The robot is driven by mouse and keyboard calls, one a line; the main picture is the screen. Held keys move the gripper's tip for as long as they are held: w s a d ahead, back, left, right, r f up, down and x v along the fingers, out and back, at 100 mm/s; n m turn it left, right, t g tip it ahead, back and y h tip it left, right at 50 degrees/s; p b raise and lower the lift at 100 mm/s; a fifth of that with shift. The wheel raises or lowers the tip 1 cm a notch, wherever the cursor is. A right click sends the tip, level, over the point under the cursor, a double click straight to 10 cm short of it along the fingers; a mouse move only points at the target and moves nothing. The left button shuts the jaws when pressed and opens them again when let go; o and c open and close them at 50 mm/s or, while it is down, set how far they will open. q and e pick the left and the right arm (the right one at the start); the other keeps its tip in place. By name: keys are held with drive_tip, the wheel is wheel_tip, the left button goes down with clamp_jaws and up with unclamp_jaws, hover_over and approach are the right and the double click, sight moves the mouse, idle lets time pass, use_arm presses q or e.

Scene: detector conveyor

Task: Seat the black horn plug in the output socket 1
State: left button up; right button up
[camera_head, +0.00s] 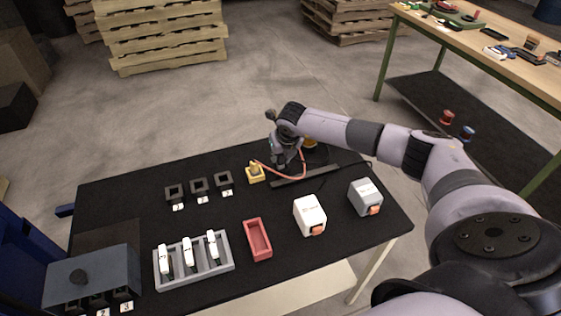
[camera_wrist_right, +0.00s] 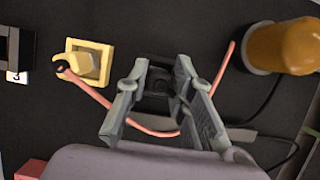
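My right gripper (camera_head: 284,168) is low over the back of the black table, pointing down. In the right wrist view its fingers (camera_wrist_right: 162,75) are apart, with a black block-like thing (camera_wrist_right: 157,84) between them. This may be the black horn plug; I cannot tell whether the fingers touch it. Three black square sockets (camera_head: 199,187) with white number labels stand in a row left of the gripper. Just left of it, a yellow socket (camera_head: 248,179) holds a yellow plug (camera_wrist_right: 88,67) with a red cable (camera_wrist_right: 140,128). My left gripper is not in view.
An amber lamp (camera_wrist_right: 285,48) stands beside the gripper. In front are a grey rack (camera_head: 205,273) with white pieces, a red tray (camera_head: 248,238) and two boxes, white (camera_head: 307,212) and grey (camera_head: 362,194). A blue-grey box (camera_head: 105,270) stands at left. The table between sockets and rack is clear.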

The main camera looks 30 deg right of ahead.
clamp_jaws()
drive_tip(key=shift+r, duration=0.15)
